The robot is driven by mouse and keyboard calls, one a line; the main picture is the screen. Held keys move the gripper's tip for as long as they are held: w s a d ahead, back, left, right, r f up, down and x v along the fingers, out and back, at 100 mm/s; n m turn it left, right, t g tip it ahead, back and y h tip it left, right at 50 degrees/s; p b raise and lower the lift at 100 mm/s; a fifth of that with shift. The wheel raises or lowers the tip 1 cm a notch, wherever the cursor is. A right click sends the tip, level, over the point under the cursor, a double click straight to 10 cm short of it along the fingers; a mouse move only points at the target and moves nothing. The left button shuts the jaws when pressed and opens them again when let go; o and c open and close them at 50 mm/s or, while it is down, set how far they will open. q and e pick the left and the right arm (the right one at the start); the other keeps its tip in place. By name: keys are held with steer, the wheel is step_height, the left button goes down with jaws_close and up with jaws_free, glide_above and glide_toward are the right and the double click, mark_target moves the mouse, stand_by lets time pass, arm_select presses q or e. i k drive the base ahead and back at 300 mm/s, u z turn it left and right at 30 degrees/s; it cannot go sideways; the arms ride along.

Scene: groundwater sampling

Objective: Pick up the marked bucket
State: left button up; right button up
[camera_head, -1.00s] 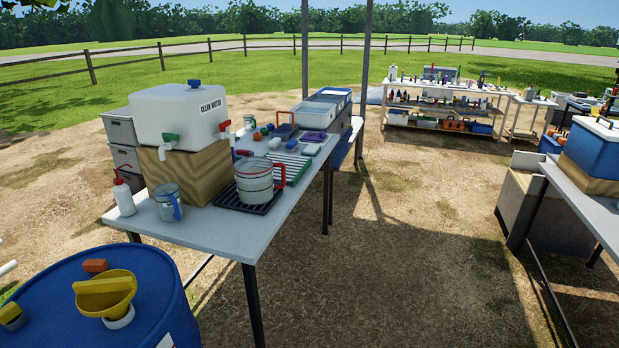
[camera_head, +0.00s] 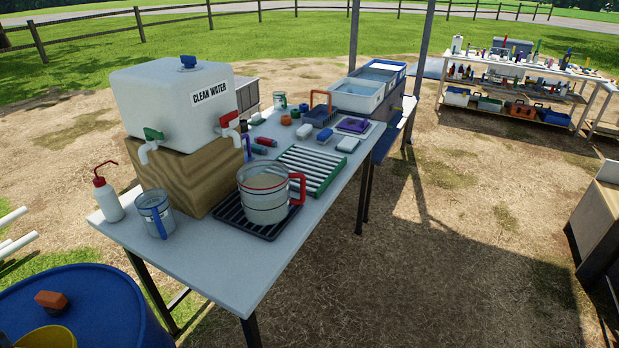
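A clear bucket with a red handle and a red line around it (camera_head: 264,199) stands upright on a black drip grate (camera_head: 229,213) on the grey table. It is likely the marked bucket, as the red line is its visible mark. Its handle faces right. A smaller clear jug with a blue handle (camera_head: 155,214) stands to its left on the same table. Neither of my grippers is in view.
A white clean water tank (camera_head: 172,105) with green and red taps sits on a wooden block (camera_head: 200,181) behind the bucket. A white wash bottle (camera_head: 108,200) stands at the table's left end. A blue barrel (camera_head: 95,300) is at lower left. The ground right of the table (camera_head: 430,270) is clear.

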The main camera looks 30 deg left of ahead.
mark_target(264, 184)
steer(key=u, duration=0.65)
steer(key=i, duration=1.25)
steer(key=u, duration=1.05)
